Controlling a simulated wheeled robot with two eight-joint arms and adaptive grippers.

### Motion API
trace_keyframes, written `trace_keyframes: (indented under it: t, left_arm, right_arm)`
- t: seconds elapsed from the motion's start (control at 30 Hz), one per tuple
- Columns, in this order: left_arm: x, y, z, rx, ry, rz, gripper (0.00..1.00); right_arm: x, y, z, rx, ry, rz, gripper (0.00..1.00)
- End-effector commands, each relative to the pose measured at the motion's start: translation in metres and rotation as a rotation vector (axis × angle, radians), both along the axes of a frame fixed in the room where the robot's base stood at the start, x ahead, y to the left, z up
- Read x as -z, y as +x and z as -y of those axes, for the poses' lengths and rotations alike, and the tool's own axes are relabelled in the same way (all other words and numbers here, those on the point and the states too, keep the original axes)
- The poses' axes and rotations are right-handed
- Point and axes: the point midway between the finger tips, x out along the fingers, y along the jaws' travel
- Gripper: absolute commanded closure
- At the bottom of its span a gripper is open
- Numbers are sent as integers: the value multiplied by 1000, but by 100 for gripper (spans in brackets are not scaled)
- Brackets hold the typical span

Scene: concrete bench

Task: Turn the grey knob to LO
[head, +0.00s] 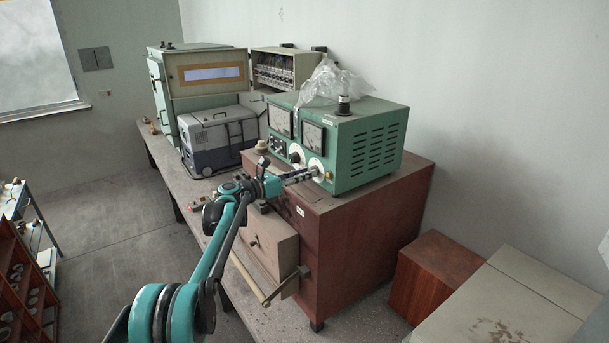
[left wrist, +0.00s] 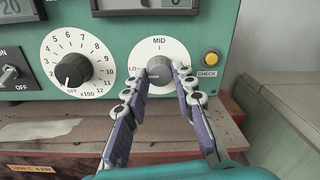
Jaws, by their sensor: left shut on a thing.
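The grey knob (left wrist: 159,72) sits on a round white dial plate on the front of a green instrument (head: 372,140). MID is printed above the knob and LO to its left; the label on the right is hidden behind a finger. I cannot make out clearly where the knob's pointer is. My left gripper (left wrist: 160,78) has one finger on each side of the knob and is shut on it. In the head view the left gripper (head: 312,174) reaches the lower right of the instrument's front. My right gripper is not in view.
A black numbered knob (left wrist: 73,71) is left of the grey one, and a yellow CHECK button (left wrist: 211,57) is to its right. The instrument stands on a red-brown cabinet (head: 350,225). A plastic bag (head: 333,82) lies on top of the instrument.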

Motion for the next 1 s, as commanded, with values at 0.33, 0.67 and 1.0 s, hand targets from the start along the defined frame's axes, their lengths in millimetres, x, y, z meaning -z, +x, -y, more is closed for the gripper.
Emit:
trace_keyframes:
  t: [0.33, 0.67, 1.0]
  left_arm:
    - [1, 0, 0, 2, 3, 0, 53]
    - [1, -19, -30, -2, 2, 1, 53]
    - [2, -57, -87, 0, 4, 0, 53]
  right_arm:
    - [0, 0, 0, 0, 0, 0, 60]
    - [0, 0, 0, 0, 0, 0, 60]
    - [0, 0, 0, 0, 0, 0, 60]
